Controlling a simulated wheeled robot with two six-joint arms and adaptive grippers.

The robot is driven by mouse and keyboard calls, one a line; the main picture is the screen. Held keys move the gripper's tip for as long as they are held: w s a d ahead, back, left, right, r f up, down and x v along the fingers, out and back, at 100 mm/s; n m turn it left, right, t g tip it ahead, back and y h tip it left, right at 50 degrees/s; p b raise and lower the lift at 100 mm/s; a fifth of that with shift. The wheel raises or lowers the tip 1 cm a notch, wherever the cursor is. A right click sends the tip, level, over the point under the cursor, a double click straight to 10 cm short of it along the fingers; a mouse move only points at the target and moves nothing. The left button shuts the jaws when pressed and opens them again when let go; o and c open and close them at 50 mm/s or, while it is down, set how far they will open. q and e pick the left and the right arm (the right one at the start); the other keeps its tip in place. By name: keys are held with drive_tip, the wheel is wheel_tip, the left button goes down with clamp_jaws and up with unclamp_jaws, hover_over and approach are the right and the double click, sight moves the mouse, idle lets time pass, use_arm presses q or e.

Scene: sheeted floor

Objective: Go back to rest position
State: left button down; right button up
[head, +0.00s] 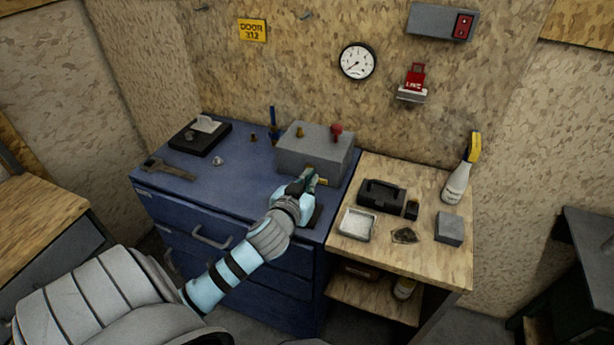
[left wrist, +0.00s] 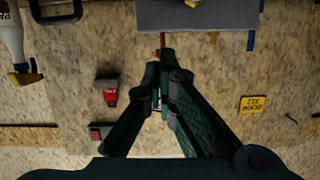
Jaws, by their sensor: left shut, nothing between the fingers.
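My left gripper (head: 309,177) is over the blue cabinet (head: 235,185), at the front right side of a grey metal box (head: 300,160). I cannot tell from the head view whether it touches the box. In the left wrist view my gripper's fingers (left wrist: 162,72) come together at the tips, shut with nothing between them. That view is upside down, with the grey box (left wrist: 195,14) at its top edge, beyond the fingertips. My right gripper is in neither view.
A red-knobbed lever (head: 336,131) stands up from the box. A wrench (head: 168,168) and black tray (head: 200,138) lie on the cabinet.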

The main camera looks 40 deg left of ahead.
use_arm(q)
drive_tip(key=shift+v, duration=0.75)
drive_tip(key=s+d+f+m+g+h, duration=0.1)
drive_tip(key=s+d+f+g, duration=0.35)
drive_tip(key=s, duration=0.35)
drive_tip(key=s+d+f+m+g+h, duration=0.25)
drive_tip(key=s+d+f, duration=0.2)
drive_tip(key=s, duration=0.35)
drive_tip(key=s+d+f+m+g+h, duration=0.1)
drive_tip(key=s+d+f+g, duration=0.3)
drive_tip(key=s, duration=0.4)
wheel_tip(320, 180, down, 22)
drive_tip(key=s+a+g+b, duration=0.1)
drive_tip(key=s+a, duration=0.1)
drive_tip(key=a, duration=0.1)
drive_tip(key=s+f+g+b, duration=0.1)
drive_tip(key=s+f, duration=1.3)
drive_tip(key=shift+a+n, duration=0.2)
drive_tip(key=shift+n, duration=0.15)
